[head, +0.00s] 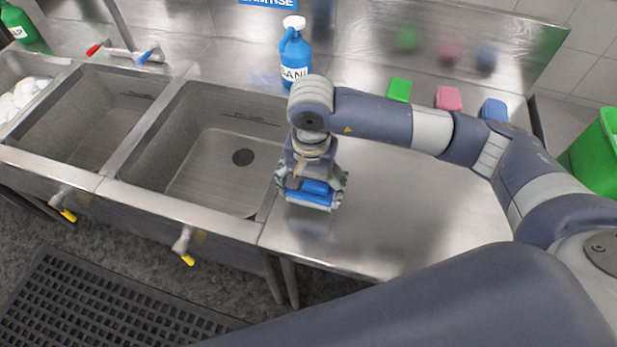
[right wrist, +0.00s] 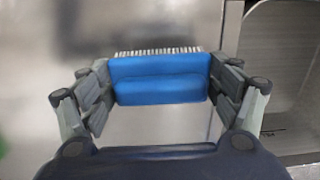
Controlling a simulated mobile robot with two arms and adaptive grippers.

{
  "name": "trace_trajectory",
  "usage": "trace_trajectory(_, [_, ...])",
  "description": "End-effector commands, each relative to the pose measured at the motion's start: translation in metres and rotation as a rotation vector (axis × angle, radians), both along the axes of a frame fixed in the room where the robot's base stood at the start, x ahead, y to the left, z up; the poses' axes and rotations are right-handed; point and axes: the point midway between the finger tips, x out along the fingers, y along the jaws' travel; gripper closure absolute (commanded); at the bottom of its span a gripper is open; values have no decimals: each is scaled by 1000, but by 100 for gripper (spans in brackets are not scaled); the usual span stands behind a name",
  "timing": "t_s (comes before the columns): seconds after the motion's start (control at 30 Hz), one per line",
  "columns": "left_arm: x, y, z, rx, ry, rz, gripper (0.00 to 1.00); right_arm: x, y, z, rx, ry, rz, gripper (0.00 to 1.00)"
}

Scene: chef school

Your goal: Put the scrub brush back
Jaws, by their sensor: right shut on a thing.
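The scrub brush (right wrist: 160,80) is blue with pale bristles along its far edge in the right wrist view. It also shows in the head view (head: 312,194), low over the steel drainboard (head: 400,215) just right of the sink. My right gripper (head: 311,188) is shut on the brush, with a finger at each end in the right wrist view (right wrist: 160,92). Whether the brush touches the steel surface I cannot tell. My left gripper is not in view.
A blue sanitiser bottle (head: 294,55) stands behind the sinks. Green (head: 399,89), pink (head: 448,98) and blue (head: 493,109) blocks sit along the back of the drainboard. The sink basin (head: 215,165) lies left of my gripper. A green bin (head: 597,155) is at far right. The front drainboard is clear.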

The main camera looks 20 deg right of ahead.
Motion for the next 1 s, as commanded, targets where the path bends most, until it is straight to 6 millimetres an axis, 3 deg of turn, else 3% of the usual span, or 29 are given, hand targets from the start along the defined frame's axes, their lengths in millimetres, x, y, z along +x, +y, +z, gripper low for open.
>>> trace_trajectory(0.1, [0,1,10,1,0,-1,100,18,-3,0,0,2,-2,39])
trace_trajectory(0.23, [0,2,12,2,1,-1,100,28,-5,-2,0,1,0,39])
trace_trajectory(0.5, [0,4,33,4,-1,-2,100,28,-5,-31,0,5,0,39])
trace_trajectory(0.97, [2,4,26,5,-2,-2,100,29,-5,-43,0,0,1,39])
trace_trajectory(1.0, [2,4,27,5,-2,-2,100,29,-5,-41,-1,1,1,10])
